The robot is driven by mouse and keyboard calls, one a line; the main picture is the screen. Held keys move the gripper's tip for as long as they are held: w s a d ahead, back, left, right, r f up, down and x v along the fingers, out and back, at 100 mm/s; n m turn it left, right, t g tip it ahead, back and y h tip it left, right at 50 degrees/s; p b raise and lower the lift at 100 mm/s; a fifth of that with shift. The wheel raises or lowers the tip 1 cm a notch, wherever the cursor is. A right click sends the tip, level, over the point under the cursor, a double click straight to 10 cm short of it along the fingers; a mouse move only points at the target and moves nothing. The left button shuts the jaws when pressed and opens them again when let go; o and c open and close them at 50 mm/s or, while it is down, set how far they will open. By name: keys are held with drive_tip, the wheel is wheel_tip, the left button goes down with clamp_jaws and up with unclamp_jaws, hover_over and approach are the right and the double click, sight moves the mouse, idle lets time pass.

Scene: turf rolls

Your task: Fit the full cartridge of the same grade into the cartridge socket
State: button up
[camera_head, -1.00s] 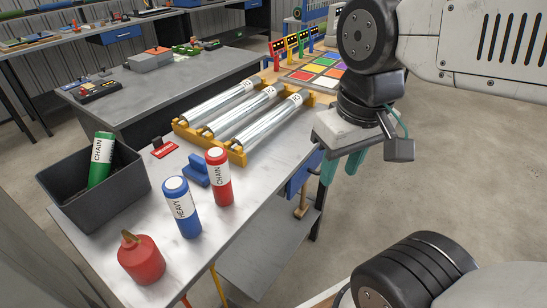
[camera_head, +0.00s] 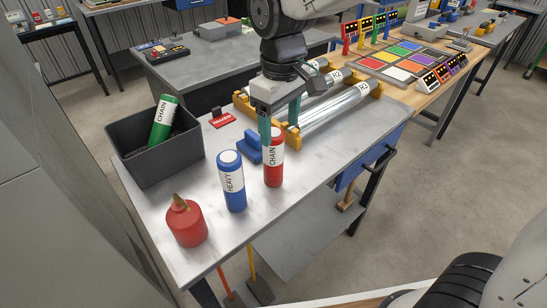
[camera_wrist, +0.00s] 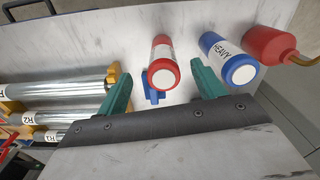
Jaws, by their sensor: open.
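A red cartridge (camera_head: 273,170) labelled CHAIN stands upright on the grey table. A blue cartridge (camera_head: 232,182) labelled HEAVY stands upright to its left. A green cartridge (camera_head: 163,122) labelled CHAIN leans inside a dark bin (camera_head: 185,164). A small blue block (camera_head: 249,148) lies behind the red cartridge; I cannot tell whether it is the socket. My gripper (camera_head: 280,132) is open and empty, over the table close to the red cartridge's top. In the wrist view, the red cartridge (camera_wrist: 163,75) appears between the finger tips, and the blue cartridge (camera_wrist: 240,74) appears right of them.
A red oil can (camera_head: 186,224) stands at the table's near end. Silver rolls (camera_head: 335,112) lie in a yellow rack (camera_head: 292,137) behind my gripper. A red tag (camera_head: 222,119) lies near the bin. The near right tabletop is clear.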

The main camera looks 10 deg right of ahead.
sight(273, 133)
drive_tip(key=f, duration=0.4)
drive_tip(key=w+a+f, duration=0.1)
drive_tip(key=f, duration=0.1)
drive_tip(key=shift+a+f, duration=0.1)
drive_tip(key=shift+f, duration=0.7)
drive_tip(key=c, duration=1.4)
drive_tip(key=shift+o, duration=0.2)
drive_tip(key=shift+r, duration=0.15)
drive_tip(key=shift+r, duration=0.55)
wheel_tip(273, 133, up, 2)
drive_tip(key=shift+r, duration=0.15)
drive_tip(key=s+d, duration=0.2)
drive_tip(key=s, duration=0.5)
drive_tip(key=s+d+r, duration=0.1)
drive_tip(key=s+d, duration=0.2)
drive_tip(key=s, duration=0.5)
drive_tip(key=shift+d+r, duration=0.15)
